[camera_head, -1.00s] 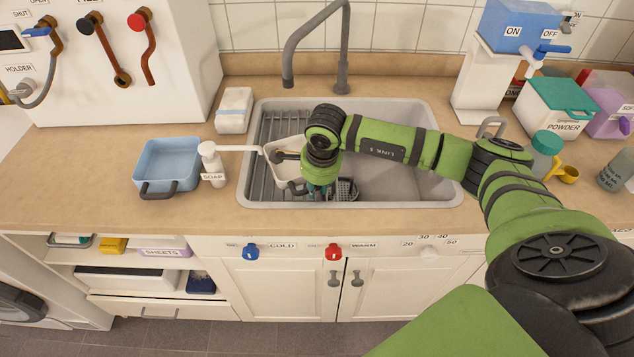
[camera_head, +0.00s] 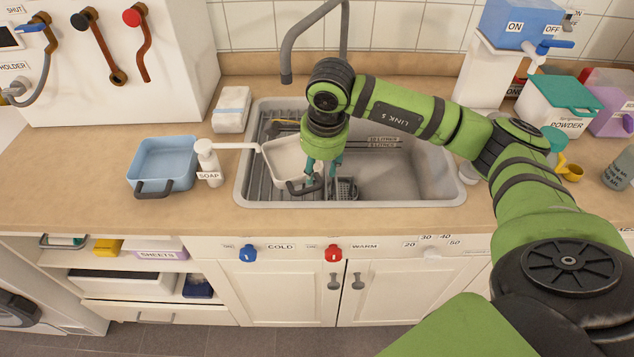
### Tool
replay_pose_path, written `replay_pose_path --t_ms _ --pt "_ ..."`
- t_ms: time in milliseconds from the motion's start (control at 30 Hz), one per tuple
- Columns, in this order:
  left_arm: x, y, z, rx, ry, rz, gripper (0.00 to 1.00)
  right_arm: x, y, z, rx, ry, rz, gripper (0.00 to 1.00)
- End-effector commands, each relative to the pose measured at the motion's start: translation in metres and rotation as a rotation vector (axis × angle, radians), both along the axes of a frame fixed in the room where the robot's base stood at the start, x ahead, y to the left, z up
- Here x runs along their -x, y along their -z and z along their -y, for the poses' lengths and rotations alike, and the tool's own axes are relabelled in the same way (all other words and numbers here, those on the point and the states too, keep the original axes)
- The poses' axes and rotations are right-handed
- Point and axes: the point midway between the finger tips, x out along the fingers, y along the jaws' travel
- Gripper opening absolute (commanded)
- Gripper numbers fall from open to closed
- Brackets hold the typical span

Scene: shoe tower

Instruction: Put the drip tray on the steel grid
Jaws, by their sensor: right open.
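The white tray (camera_head: 284,158), which I take as the drip tray, is in the left part of the sink, with a dark handle at its front right. It overlaps the steel grid (camera_head: 258,183) of parallel bars; I cannot tell if it rests flat on it. My right gripper (camera_head: 319,178) points down at the tray's right side, close to the handle. Its fingers are apart, and any contact with the handle is unclear. My left gripper is not in view.
A soap bottle (camera_head: 207,163) stands left of the sink, its long spout reaching toward the white tray. A blue tray (camera_head: 162,162) with a dark handle is further left. A small dark basket (camera_head: 344,188) is right of my gripper. The sink's right side (camera_head: 400,178) is clear.

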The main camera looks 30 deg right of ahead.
Motion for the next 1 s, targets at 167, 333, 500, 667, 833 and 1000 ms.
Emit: replay_pose_path --t_ms 167,333,500,667,833,1000 --pt "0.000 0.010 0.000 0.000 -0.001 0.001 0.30 0.004 -0.027 -0.001 -0.001 0.001 0.004 0.44" --pt "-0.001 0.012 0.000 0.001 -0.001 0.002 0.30 0.007 -0.039 -0.001 0.000 0.001 0.001 0.44" --pt "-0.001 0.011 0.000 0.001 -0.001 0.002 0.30 0.008 -0.040 -0.001 0.001 0.001 0.000 0.44" --pt "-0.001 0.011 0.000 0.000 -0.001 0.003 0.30 0.007 -0.040 -0.001 0.000 0.001 0.000 0.44" --pt "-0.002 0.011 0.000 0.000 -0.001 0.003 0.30 0.007 -0.040 -0.001 0.000 0.001 0.000 0.44" --pt "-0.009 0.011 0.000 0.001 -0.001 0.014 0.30 0.008 -0.039 -0.001 0.000 0.001 -0.001 0.44"
